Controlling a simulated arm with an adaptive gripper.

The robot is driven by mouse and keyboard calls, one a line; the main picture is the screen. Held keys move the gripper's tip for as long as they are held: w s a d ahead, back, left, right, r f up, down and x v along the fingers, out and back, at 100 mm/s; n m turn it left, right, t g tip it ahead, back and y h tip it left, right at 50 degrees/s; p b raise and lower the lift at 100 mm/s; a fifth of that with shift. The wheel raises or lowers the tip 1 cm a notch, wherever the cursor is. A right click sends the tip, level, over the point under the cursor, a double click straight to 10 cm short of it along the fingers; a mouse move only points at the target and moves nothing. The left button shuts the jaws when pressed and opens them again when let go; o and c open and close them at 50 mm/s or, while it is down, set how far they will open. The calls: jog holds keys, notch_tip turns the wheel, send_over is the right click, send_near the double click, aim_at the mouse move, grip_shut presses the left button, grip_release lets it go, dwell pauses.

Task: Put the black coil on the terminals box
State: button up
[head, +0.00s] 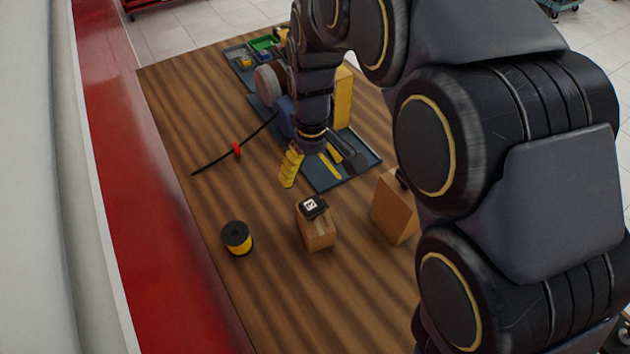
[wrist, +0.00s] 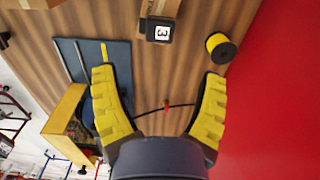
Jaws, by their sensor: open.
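A short spool (head: 237,238) with a black end and a yellow side stands on the wooden table, front left; it may be the black coil. The wrist view shows it too (wrist: 221,48), at upper right. A small cardboard box (head: 317,236) stands to its right, with a black block with a white marker (head: 313,207) on top. A larger cardboard box (head: 394,208) stands further right. I cannot tell which is the terminals box. My gripper (wrist: 158,72) is open and empty, its yellow fingers wide apart above the table, away from the spool and boxes.
A dark mat (head: 325,181) with several parts and a yellow upright block (head: 343,97) lies behind the boxes. A black cable with a red piece (head: 237,149) lies at left. Bare table surrounds the spool. A red surface (head: 105,150) borders the left.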

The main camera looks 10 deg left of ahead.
jog(key=shift+r, duration=0.25)
jog(key=shift+d, duration=0.1)
jog(key=s+d+r+m, duration=0.2)
jog(key=s+d+r, duration=0.1)
jog(key=s+d, duration=0.3)
jog(key=s+d+r+m, duration=0.3)
jog(key=d+r, duration=0.1)
jog(key=d, duration=0.3)
jog(key=s+d+r+m+g, duration=0.1)
jog(key=s+d+m, duration=0.3)
jog(key=s, duration=0.9)
jog(key=d, duration=0.2)
jog(key=shift+s+d+g, duration=0.25)
jog(key=shift+d+g, duration=0.05)
